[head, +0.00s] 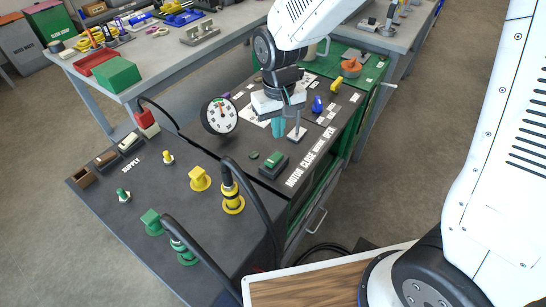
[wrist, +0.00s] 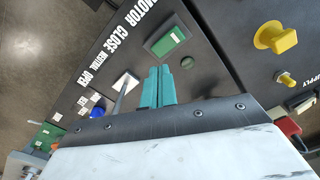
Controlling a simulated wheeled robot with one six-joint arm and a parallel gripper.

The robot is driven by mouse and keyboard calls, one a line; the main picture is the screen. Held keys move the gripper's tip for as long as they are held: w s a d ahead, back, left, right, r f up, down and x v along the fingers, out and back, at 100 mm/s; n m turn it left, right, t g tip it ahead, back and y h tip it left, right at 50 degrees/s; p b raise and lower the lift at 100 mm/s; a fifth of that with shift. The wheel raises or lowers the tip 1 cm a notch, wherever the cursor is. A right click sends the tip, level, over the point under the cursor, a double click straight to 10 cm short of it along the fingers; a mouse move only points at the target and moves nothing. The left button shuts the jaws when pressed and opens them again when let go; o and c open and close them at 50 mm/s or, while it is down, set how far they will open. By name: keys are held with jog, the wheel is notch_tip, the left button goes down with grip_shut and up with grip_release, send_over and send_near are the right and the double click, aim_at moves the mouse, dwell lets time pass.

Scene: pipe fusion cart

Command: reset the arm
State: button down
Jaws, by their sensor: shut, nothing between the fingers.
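My gripper (head: 278,128) hangs from my white arm over the dark panel of the cart (head: 150,205) in the head view. Its teal fingers are together with nothing between them. In the wrist view the shut fingers (wrist: 157,86) point at the panel, beside the motor lever (wrist: 125,88) on its white plate. The lever (head: 297,131) also shows just right of the fingers in the head view. I cannot tell whether the fingers touch it.
A round gauge (head: 219,116) stands left of my gripper. A green rocker switch (head: 274,160) lies nearer. Yellow (head: 232,202) and green (head: 183,250) plugs with thick black cables rise from the front panel. A workbench (head: 170,60) stands behind.

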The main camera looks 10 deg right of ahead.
dwell(0.5)
jog(key=s+d+r+m, duration=0.1)
jog(key=s+d+r, duration=0.7)
jog(key=s, duration=0.3)
jog(key=s+d+r+m+t, duration=0.1)
jog(key=s+d+r+m, duration=0.1)
jog(key=s+d+r, duration=0.6)
jog(key=s, duration=0.2)
jog(key=shift+s+r, duration=0.2)
jog(key=shift+s, duration=0.15)
